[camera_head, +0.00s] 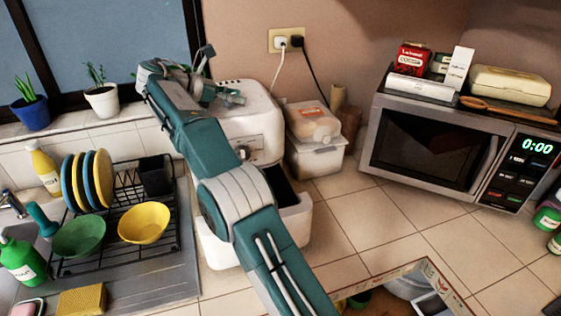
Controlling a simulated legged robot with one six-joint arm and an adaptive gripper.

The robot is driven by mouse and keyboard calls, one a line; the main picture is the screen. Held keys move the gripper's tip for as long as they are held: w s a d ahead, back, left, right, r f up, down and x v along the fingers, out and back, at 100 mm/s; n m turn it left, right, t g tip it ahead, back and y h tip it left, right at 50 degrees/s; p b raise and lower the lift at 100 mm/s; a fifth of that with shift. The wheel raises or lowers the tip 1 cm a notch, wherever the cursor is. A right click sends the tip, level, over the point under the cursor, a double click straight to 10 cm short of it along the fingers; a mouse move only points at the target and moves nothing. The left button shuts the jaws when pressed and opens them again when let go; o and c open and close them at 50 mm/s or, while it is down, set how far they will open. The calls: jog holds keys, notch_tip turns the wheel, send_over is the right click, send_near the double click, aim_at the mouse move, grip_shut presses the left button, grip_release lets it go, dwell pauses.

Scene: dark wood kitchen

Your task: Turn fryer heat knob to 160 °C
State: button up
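The white fryer (262,118) stands on the tiled counter, left of the microwave. A small round knob (243,153) shows on its front, close beside my arm; its setting is too small to read. The fryer's drawer (293,222) is pulled out, with a dark inside, and my arm hides part of it. My gripper (222,76) is at the fryer's upper left, above and left of the knob and apart from it. Its fingers are spread and nothing shows between them.
A microwave (430,145) stands at the right with boxes and a wooden spoon on top. White containers (315,150) sit right of the fryer. A dish rack (120,205) with plates and bowls is at the left. Tiles in front of the microwave are clear.

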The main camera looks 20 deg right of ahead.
jog(key=shift+r+n+t, duration=0.1)
jog(key=shift+n+t, duration=0.6)
